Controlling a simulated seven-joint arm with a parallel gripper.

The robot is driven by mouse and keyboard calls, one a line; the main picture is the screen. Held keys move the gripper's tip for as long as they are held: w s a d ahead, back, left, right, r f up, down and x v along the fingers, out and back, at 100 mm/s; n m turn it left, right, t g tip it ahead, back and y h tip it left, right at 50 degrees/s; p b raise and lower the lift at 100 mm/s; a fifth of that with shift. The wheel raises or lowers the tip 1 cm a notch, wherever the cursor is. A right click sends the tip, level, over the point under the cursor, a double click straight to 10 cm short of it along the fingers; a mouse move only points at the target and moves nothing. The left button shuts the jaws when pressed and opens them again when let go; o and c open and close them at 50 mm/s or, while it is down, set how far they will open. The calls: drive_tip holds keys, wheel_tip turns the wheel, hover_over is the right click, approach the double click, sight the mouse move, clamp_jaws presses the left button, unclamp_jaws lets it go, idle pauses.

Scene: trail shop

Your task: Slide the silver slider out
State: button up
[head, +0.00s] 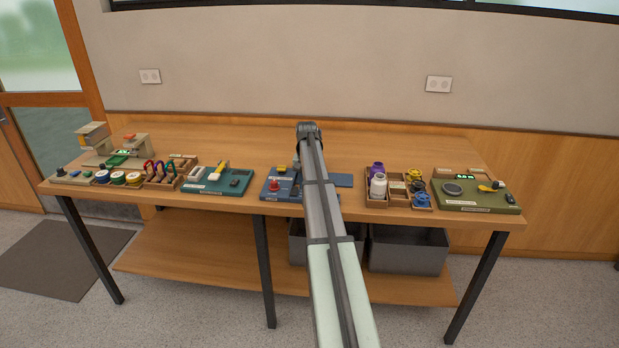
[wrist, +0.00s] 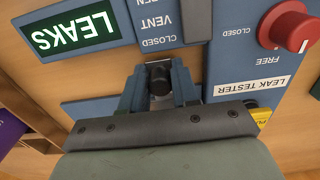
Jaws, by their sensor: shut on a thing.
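The blue leak tester (wrist: 228,62) fills much of the wrist view, upside down there. It carries a red round knob (wrist: 287,27) and a vent marked with closed. A grey strip (wrist: 196,20) runs beside the vent words; I cannot tell if it is the silver slider or its track. My gripper (wrist: 158,82) is shut on a dark round knob (wrist: 160,76) at the tester. Whether this knob belongs to the silver slider cannot be told. In the head view my arm covers the middle of the tester (head: 268,194).
A lit green "LEAKS" display (wrist: 75,30) is near the gripper. A yellow tab (wrist: 261,116) lies to its right.

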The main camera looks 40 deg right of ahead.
sight(339, 192)
drive_tip(key=shift+c, duration=0.4)
drive_tip(key=shift+s+d, duration=0.1)
drive_tip(key=shift+s+d, duration=4.1)
drive_tip(key=shift+d, duration=0.05)
drive_tip(key=o, duration=0.8)
drive_tip(key=shift+r, duration=0.15)
drive_tip(key=shift+r, duration=3.35)
